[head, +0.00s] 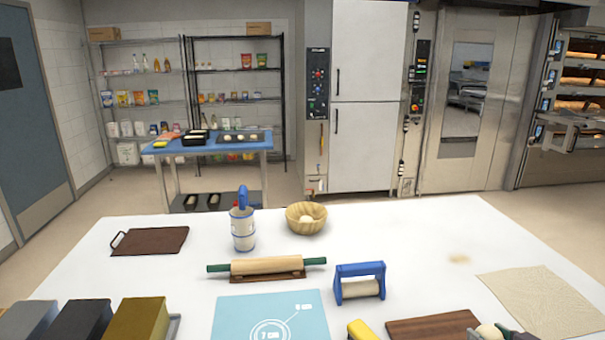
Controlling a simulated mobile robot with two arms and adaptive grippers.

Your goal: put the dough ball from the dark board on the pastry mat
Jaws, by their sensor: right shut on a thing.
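A pale dough ball (489,331) shows at the bottom edge, in front of the right end of a dark brown board (425,327). My right gripper (490,334) is shut on this ball, with a fingertip on each side. The picture's edge cuts off the rest of the gripper, and I cannot tell whether the ball touches the board. The light blue pastry mat (245,316) with white markings lies at the bottom middle, left of the ball. My left gripper is not in view.
A rolling pin (266,265) lies behind the mat. A wooden bowl (306,224), a jar (243,229), a beige cloth (540,298) and another brown board (149,241) share the white table.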

